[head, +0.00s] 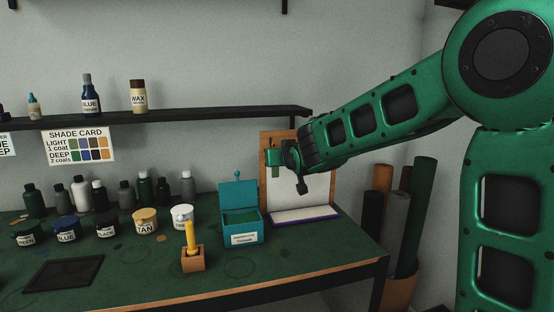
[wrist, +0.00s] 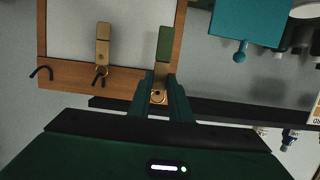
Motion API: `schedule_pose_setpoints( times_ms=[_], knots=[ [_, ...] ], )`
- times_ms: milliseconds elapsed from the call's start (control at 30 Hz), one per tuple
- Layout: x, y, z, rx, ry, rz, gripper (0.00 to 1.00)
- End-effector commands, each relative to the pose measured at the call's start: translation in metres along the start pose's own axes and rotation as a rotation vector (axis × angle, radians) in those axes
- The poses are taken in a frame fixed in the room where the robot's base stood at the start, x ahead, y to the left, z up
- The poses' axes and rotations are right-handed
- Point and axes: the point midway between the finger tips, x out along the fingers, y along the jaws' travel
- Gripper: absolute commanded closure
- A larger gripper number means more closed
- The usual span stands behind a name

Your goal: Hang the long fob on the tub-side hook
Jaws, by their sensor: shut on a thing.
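My gripper (wrist: 160,88) is shut on a fob (wrist: 164,45) with a green strip, a tan part and a brass ring at its end. The held fob also shows in the head view (head: 276,171), in front of the board. In the wrist view, which looks upside down, a shorter-looking tan fob (wrist: 103,45) hangs on a middle dark hook (wrist: 99,80). A bare dark hook (wrist: 41,73) is at the far left of the board's wooden rail. Whether a hook lies behind the held fob is hidden by my fingers.
The wooden board (head: 266,146) with a white panel stands at the table's back right. A tub of rolls (head: 399,289) stands right of the table. A teal box (head: 242,222) with its lid up is left of the board. A dark shelf (head: 200,117) runs along the wall.

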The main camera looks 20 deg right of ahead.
Motion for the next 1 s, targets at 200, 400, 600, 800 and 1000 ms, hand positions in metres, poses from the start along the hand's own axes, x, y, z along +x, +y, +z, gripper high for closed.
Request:
schedule_pose_setpoints(
  times_ms=[200,400,600,800,1000],
  knots=[
    [0.005,0.000,-0.001,0.000,-0.001,0.000,1.00],
    [0.007,0.000,-0.001,0.000,-0.001,0.000,1.00],
    [0.007,0.000,-0.001,0.000,0.000,0.000,1.00],
    [0.008,0.000,-0.001,0.000,-0.001,0.000,1.00],
    [0.013,-0.001,0.000,0.000,0.000,0.000,1.00]
  ],
)
